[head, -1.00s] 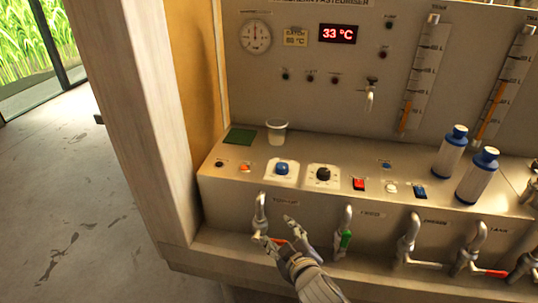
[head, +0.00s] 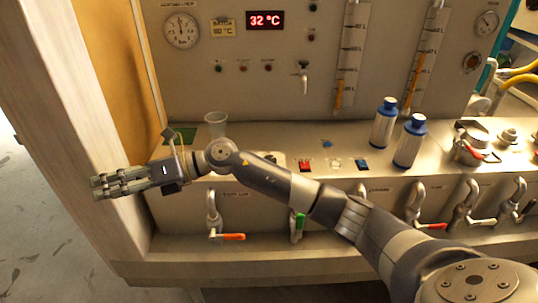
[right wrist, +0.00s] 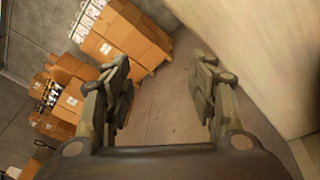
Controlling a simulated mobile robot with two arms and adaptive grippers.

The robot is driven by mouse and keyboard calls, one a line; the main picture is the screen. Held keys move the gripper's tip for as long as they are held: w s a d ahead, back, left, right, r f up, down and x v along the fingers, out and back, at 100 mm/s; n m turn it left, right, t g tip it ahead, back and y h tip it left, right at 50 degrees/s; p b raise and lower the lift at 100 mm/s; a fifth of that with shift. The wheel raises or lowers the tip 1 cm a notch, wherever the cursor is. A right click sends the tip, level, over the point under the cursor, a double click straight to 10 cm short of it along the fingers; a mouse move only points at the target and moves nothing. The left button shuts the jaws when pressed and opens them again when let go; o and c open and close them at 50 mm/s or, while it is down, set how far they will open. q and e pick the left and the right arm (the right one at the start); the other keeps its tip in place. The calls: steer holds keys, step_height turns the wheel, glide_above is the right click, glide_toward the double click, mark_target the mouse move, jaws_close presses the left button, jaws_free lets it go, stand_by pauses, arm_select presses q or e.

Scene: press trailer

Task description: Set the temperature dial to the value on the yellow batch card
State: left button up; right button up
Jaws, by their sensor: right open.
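The yellow batch card (head: 222,28) is on the upright panel, left of the red display (head: 265,20), which reads 32 °C. The card's value looks like 80 °C, but it is small and blurred. My right arm crosses in front of the console and hides the blue and black dials; only a bit of white dial plate (head: 271,155) shows above it. My right gripper (head: 95,188) is past the console's left end, in front of the wooden post, pointing left. The right wrist view shows its fingers (right wrist: 162,68) spread and empty. My left gripper is not in view.
A clear cup (head: 215,123) stands on the ledge behind my arm, beside a green pad (head: 186,135). Two blue-capped bottles (head: 384,123) stand further right. Taps with orange (head: 233,236) and green handles line the front. Boxes (right wrist: 125,32) show in the right wrist view.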

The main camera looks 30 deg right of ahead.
steer(key=w+d+f+n+g+h, duration=0.25)
steer(key=d+f+h, duration=0.2)
steer(key=d, duration=0.25)
step_height(320, 180, up, 6)
steer(key=m+g+h, duration=0.1)
steer(key=g+h, duration=0.2)
steer(key=h, duration=0.8)
glide_above(269, 158)
step_height(269, 158, down, 10)
steer(key=shift+s+f+p, duration=0.1)
steer(key=shift+p, duration=0.65)
steer(key=c, duration=1.1)
